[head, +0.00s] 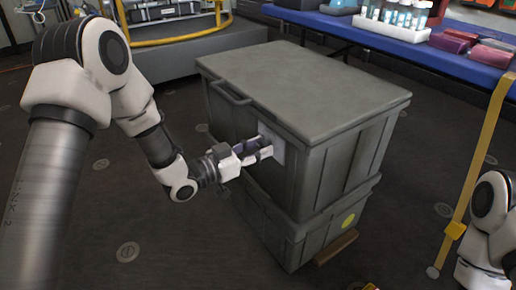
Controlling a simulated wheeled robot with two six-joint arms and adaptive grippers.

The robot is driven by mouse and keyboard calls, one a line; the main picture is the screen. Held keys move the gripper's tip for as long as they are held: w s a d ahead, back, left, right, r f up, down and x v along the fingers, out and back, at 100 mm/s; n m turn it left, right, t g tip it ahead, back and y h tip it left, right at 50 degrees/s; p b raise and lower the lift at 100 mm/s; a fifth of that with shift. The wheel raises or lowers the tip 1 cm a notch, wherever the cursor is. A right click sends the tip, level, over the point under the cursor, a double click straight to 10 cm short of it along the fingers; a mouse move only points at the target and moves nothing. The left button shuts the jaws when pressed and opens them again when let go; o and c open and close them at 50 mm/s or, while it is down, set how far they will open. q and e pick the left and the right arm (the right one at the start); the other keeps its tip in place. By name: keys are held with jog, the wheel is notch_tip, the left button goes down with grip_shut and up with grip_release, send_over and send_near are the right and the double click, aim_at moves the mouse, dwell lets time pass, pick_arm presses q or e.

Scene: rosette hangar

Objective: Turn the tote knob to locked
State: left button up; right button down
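The grey tote (310,86) stands in the middle of the head view, stacked on another grey tote (277,228). A pale plate (277,158) is on the upper tote's left-facing side, below and right of its handle (231,93). My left gripper (264,150) is right at this plate, its fingers pointing at it. The knob is hidden or too small to make out behind the fingers, and I cannot tell whether they touch or grip it. My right arm shows at the lower right edge; its gripper is out of the frame.
A blue-covered table (400,52) with bottles (400,15) and red packs (460,42) stands behind the totes. A yellow strap (480,150) runs to the floor on the right. A platform with a yellow rail (185,40) stands at the back left. The floor at front left is clear.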

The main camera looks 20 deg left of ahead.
pick_arm(q)
jog(key=shift+m, duration=0.3)
jog(key=m+p, duration=0.1)
jog(key=m, duration=0.2)
jog(key=m+p, duration=0.1)
jog(key=m, duration=0.8)
jog(key=shift+p, duration=0.4)
jog(key=m, duration=0.5)
jog(key=shift+m, duration=0.3)
jog(key=o, duration=1.1)
jog(key=shift+w, duration=0.1)
jog(key=shift+o, duration=0.2)
jog(key=shift+a+r, duration=0.1)
